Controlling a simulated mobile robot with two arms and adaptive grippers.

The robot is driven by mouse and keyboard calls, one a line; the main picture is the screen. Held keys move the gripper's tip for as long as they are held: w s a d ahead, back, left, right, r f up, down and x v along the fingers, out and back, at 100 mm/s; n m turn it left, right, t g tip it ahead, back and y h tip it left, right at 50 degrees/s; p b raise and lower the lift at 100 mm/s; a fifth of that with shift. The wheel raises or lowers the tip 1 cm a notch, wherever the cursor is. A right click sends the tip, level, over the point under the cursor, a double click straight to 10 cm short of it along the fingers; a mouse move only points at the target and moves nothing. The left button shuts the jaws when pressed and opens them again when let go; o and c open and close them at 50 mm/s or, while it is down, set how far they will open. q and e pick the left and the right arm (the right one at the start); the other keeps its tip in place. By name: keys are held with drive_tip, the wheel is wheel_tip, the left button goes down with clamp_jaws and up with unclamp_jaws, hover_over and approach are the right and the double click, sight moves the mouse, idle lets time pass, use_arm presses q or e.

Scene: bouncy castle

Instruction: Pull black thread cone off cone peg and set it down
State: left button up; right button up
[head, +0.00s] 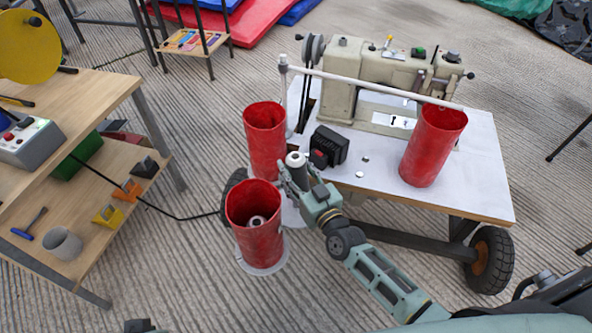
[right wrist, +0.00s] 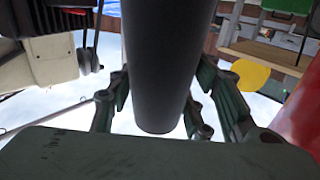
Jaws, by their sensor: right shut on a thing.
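My right gripper (head: 297,174) is beside the sewing table's left edge, between two red tubes. Its fingers are shut around a slim upright piece with a pale top (head: 296,158) in the head view. In the right wrist view a dark cylinder, the black thread cone (right wrist: 165,65), stands between the fingers of my right gripper (right wrist: 160,105). The cone peg is hidden there, and I cannot tell whether the cone is still on it. A pale round base (head: 291,214) shows below the gripper.
Red tubes stand at the table's left side (head: 265,142), on a round base in front (head: 256,238) and on the white tabletop (head: 430,150). A sewing machine (head: 345,75) and a small black box (head: 329,146) are on the tabletop. A wooden bench (head: 100,95) is at left.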

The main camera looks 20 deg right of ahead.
use_arm(q)
drive_tip(key=p+x, duration=0.4)
drive_tip(key=x, duration=0.3)
drive_tip(key=shift+d, duration=0.2)
idle(1.1)
drive_tip(key=shift+s, duration=0.2)
